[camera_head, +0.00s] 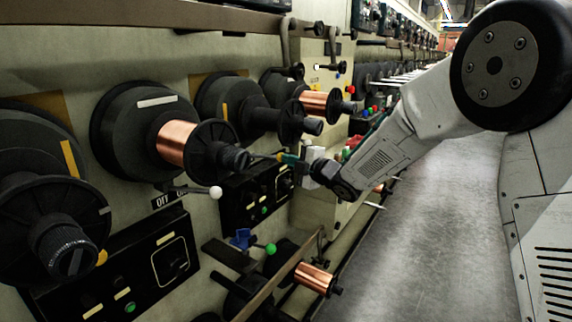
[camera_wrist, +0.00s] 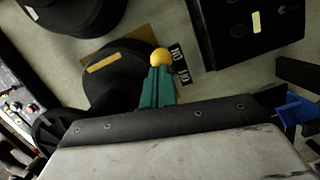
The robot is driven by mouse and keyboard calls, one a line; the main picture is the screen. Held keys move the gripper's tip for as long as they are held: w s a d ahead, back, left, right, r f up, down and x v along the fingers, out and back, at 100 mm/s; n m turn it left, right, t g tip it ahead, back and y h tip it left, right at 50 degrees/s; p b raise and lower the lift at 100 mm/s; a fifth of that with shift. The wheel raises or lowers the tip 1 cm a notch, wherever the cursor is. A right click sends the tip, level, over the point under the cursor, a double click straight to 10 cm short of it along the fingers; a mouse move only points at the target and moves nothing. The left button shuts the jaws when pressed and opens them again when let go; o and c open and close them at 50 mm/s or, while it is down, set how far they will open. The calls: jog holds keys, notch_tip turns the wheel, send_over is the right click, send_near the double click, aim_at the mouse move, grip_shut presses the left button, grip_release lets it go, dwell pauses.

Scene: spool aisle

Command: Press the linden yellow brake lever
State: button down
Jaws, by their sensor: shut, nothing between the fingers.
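In the wrist view a round yellow knob (camera_wrist: 160,57), the end of a brake lever, sits just past my fingertips, beside a black label. My gripper (camera_wrist: 157,74) has teal fingers closed together and pointing at the knob. The fingertips overlap its lower edge; I cannot tell whether they touch. The lever's stem is hidden behind the fingers. A separate yellow-orange knob (camera_head: 101,257) shows partly behind the left spool.
A white-knobbed lever (camera_head: 215,192) and a green-knobbed lever (camera_head: 270,248) stand out from the machine. Black spools, one with copper wire (camera_head: 176,143), jut out around my gripper. A blue part (camera_wrist: 294,108) is at the right in the wrist view. The aisle floor (camera_head: 425,215) is clear.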

jog(key=shift+w+d+r, duration=0.2)
jog(key=shift+w, duration=0.3)
jog(key=shift+d, duration=0.1)
jog(key=s+d+r, duration=0.1)
jog(key=s+d, duration=0.4)
jog(key=d, duration=0.5)
jog(key=shift+s, duration=0.25)
